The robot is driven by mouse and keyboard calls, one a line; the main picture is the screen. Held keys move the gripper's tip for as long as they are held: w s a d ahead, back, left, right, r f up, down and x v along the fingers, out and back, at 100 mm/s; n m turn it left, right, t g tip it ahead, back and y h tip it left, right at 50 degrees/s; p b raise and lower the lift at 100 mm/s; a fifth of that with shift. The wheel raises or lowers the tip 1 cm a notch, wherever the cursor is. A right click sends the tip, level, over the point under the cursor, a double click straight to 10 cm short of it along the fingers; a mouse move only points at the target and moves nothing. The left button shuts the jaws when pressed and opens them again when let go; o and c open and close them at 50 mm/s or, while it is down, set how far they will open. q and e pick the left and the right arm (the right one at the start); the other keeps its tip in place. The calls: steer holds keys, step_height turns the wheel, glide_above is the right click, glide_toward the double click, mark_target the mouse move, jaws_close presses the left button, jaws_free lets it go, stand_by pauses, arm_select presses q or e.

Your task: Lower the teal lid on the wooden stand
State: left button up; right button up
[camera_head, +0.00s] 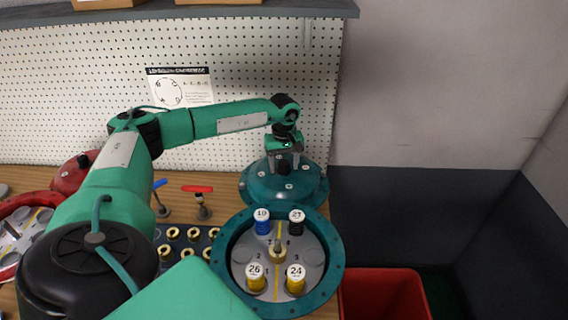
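The teal lid (268,192) is a round dome with a flange and bolts. It lies at the back right of the wooden bench, just behind the open teal housing (220,262). A dark knob (283,168) stands on its top. My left gripper (284,165) points down over the lid, its fingers on either side of the knob. I cannot tell whether the fingers press on the knob. What bears the lid is hidden, and no separate wooden stand can be made out. My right gripper is not in view.
The housing holds numbered spools with blue, black and yellow bodies around a brass centre post (277,254). Valve handles, blue (160,184) and red (197,188), and a tray of brass rings (172,233) stand left. A red bin (385,295) is at right. A pegboard (60,100) rises behind.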

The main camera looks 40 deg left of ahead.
arm_select(q)
steer(key=shift+f, duration=0.15)
step_height(320, 180, up, 14)
steer(key=b, duration=0.3)
stand_by(0.4)
